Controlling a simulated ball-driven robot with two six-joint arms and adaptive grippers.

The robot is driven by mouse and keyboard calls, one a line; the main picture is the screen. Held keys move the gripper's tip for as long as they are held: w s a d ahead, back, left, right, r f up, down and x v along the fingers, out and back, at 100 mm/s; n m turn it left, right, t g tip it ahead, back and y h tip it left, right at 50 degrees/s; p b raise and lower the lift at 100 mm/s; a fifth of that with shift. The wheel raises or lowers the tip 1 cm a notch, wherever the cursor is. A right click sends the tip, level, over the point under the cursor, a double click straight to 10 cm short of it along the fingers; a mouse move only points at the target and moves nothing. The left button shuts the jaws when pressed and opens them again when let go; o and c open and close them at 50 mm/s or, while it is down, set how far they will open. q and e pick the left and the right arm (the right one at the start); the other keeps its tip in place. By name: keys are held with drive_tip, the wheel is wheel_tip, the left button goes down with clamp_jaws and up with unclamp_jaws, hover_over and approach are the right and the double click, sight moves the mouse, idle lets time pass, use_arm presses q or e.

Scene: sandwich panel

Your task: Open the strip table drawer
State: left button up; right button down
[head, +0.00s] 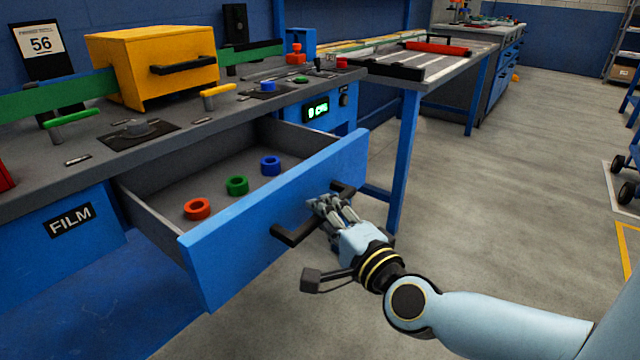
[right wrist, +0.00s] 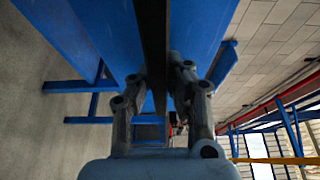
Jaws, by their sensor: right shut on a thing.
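The strip table drawer (head: 285,215) is blue-fronted and stands pulled well out from the table in the head view. Inside it lie a red ring (head: 197,208), a green ring (head: 237,186) and a blue ring (head: 270,166). My right gripper (head: 325,208) is at the drawer front, shut on the black bar handle (head: 291,236). In the right wrist view the dark handle bar (right wrist: 154,45) runs between the two fingers (right wrist: 155,85). My left gripper is not in view.
The table top (head: 95,150) carries a yellow box (head: 155,65), levers and small coloured parts. A second table (head: 430,65) with a blue leg (head: 404,160) stands behind the drawer's right end. The floor (head: 500,200) to the right is clear.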

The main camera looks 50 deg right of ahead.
drive_tip(key=shift+f, duration=0.2)
drive_tip(key=c, duration=1.3)
unclamp_jaws()
drive_tip(key=shift+r, duration=0.1)
drive_tip(key=v, duration=1.2)
